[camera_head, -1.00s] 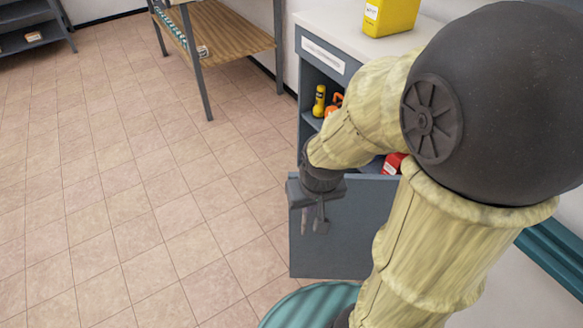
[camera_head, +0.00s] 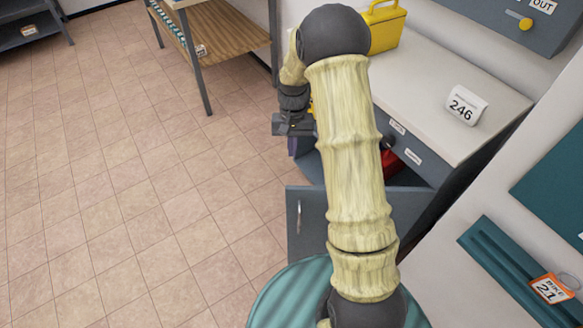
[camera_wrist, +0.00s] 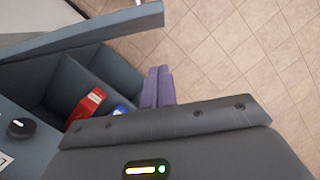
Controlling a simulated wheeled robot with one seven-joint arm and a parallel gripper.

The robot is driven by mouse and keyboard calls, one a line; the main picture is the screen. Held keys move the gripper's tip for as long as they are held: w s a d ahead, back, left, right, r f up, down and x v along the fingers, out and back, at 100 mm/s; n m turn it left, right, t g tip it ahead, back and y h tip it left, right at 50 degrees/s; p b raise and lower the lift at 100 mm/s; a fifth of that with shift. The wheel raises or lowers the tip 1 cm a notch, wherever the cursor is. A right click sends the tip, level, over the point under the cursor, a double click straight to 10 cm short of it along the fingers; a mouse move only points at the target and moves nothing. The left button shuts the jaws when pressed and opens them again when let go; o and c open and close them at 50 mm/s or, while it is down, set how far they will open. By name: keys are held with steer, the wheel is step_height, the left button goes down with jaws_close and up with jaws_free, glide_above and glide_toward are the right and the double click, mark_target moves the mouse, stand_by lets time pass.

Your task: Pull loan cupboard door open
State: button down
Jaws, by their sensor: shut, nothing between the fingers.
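The grey loan cupboard door (camera_head: 310,236) stands open below the white counter, its outer face and upright bar handle (camera_head: 299,216) towards the head camera. My gripper (camera_head: 292,146) is beyond the door's free edge, beside the cupboard opening, apart from the handle. Its purplish fingers (camera_wrist: 158,87) are shut together with nothing between them. In the wrist view, a grey panel that looks like the door (camera_wrist: 90,32) crosses the top left, apart from the fingers. The open cupboard (camera_wrist: 52,82) holds a red item (camera_wrist: 86,106) and a blue item (camera_wrist: 122,109). My arm hides much of the cupboard front.
A yellow container (camera_head: 385,30) and a 246 sign (camera_head: 461,107) stand on the counter (camera_head: 425,80). A wooden-shelved rack (camera_head: 228,42) stands behind. A teal rounded thing (camera_head: 285,298) is near the front. The tiled floor at left is clear.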

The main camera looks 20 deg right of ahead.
steer(key=shift+w+d, duration=0.15)
steer(key=shift+w, duration=0.35)
steer(key=shift+f, duration=0.1)
steer(key=s+a+f+p, duration=0.1)
steer(key=s+a+f, duration=0.1)
steer(key=s+f, duration=0.4)
steer(key=shift+w+x, duration=0.35)
steer(key=shift+x, duration=1.4)
steer(key=shift+s+d+f, duration=0.1)
steer(key=shift+s, duration=0.1)
